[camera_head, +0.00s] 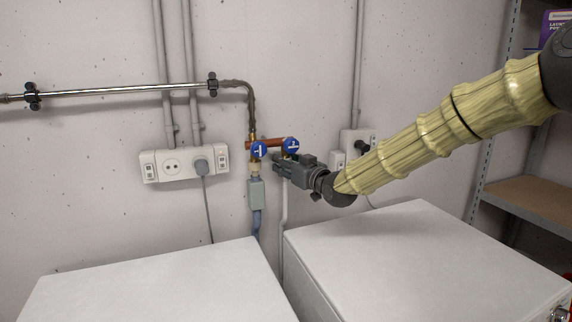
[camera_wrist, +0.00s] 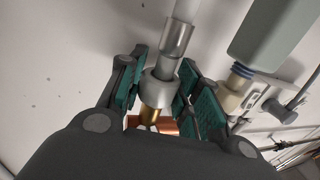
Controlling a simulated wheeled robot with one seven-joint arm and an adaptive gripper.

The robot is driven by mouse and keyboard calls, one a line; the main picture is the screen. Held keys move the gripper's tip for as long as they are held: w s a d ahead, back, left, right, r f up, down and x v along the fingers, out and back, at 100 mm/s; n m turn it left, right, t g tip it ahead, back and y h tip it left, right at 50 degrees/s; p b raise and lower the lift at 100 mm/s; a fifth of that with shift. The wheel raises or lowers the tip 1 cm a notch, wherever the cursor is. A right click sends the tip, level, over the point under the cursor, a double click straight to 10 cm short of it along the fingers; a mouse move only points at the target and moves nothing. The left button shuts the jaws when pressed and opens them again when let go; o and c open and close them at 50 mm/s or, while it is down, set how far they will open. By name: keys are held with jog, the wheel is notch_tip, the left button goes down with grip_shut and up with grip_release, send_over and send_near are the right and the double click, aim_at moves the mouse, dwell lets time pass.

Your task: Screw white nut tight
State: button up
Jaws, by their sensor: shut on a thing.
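The white nut (camera_wrist: 157,90) sits at the end of a pale hose (camera_wrist: 177,38), against a brass fitting (camera_wrist: 149,115) in the wrist view. My gripper (camera_wrist: 162,92) has its teal-padded fingers on either side of the nut and is shut on it. In the head view my gripper (camera_head: 280,162) reaches in from the right, just under the right blue valve handle (camera_head: 291,146). The nut is hidden there behind the fingers. The white hose (camera_head: 285,215) hangs down below them. How far the nut is threaded on cannot be told.
A left blue valve handle (camera_head: 259,149) and a grey-green box (camera_head: 256,194) on a blue hose are close by; the box also shows in the wrist view (camera_wrist: 275,30). Sockets (camera_head: 184,164) are on the wall. Two white machines (camera_head: 150,285) (camera_head: 420,255) stand below, a shelf (camera_head: 530,195) at right.

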jog(key=shift+r+n+g+y+p, duration=0.15)
jog(key=shift+n+g+y+p, duration=0.25)
jog(key=shift+y, duration=0.1)
jog(key=shift+r+p, duration=0.1)
jog(key=shift+p, duration=0.3)
jog(key=shift+n+g+y+p, duration=0.5)
jog(key=shift+y+p, duration=0.1)
jog(key=shift+n+g+y+p, duration=0.3)
jog(key=shift+g+p, duration=0.1)
jog(key=shift+p, duration=0.2)
jog(key=shift+a+n+g+y+p, duration=0.1)
jog(key=shift+n+g+y+p, duration=0.2)
jog(key=shift+p, duration=0.45)
jog(key=shift+f, duration=0.2)
jog(key=o, duration=0.8)
jog(key=shift+a, duration=0.1)
jog(key=shift+o, duration=0.2)
jog(key=shift+f, duration=0.1)
